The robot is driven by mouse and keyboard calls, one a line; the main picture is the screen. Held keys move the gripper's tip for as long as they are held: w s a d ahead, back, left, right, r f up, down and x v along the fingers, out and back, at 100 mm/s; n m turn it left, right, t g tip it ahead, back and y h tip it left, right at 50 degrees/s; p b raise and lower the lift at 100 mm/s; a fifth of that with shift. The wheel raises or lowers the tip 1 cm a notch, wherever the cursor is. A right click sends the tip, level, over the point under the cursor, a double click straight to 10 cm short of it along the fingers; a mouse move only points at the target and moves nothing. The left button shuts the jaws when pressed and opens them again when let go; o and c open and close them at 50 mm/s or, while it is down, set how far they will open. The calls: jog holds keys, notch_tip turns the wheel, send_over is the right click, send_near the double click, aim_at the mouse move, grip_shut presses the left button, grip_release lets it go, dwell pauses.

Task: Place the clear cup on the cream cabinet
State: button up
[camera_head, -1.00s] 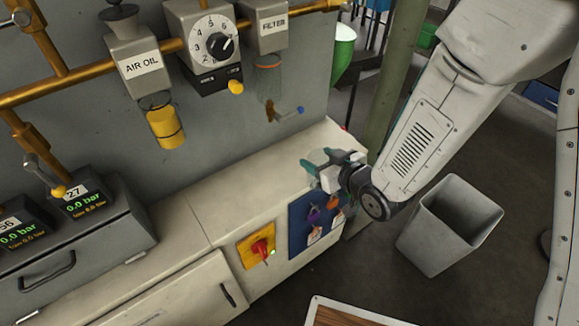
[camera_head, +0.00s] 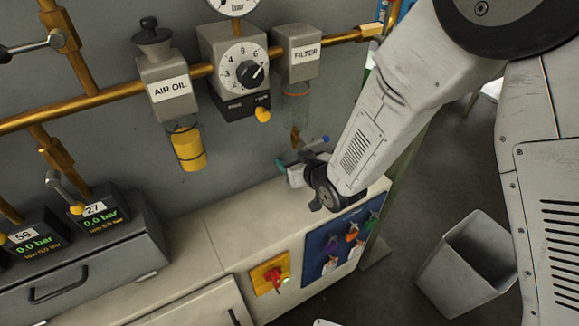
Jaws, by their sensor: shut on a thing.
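My gripper (camera_head: 290,172), with teal at its fingertips, is low over the back of the cream cabinet (camera_head: 235,217), near the wall. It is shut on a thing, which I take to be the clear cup. The cup's outline is too small and see-through to make out, and the gripper and wrist partly hide that spot. I cannot tell whether the cup touches the cabinet top. The cabinet's pale top runs along the wall, bare left of the gripper.
Above the gripper hangs the FILTER unit (camera_head: 297,60) with a see-through bowl (camera_head: 294,110), brown fitting and blue-tipped lever (camera_head: 326,139). A yellow-bottomed AIR OIL unit (camera_head: 170,88) hangs left. A grey gauge case (camera_head: 88,262) stands at left. A grey bin (camera_head: 465,265) stands right.

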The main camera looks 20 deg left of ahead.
notch_tip(320, 180, down, 4)
jog(key=shift+w+a+r, duration=0.1)
jog(key=shift+w+r, duration=0.05)
jog(key=shift+r, duration=0.05)
jog(key=shift+a, duration=0.2)
jog(key=shift+f, duration=0.1)
jog(key=o, duration=1.1)
jog(key=shift+c, duration=0.2)
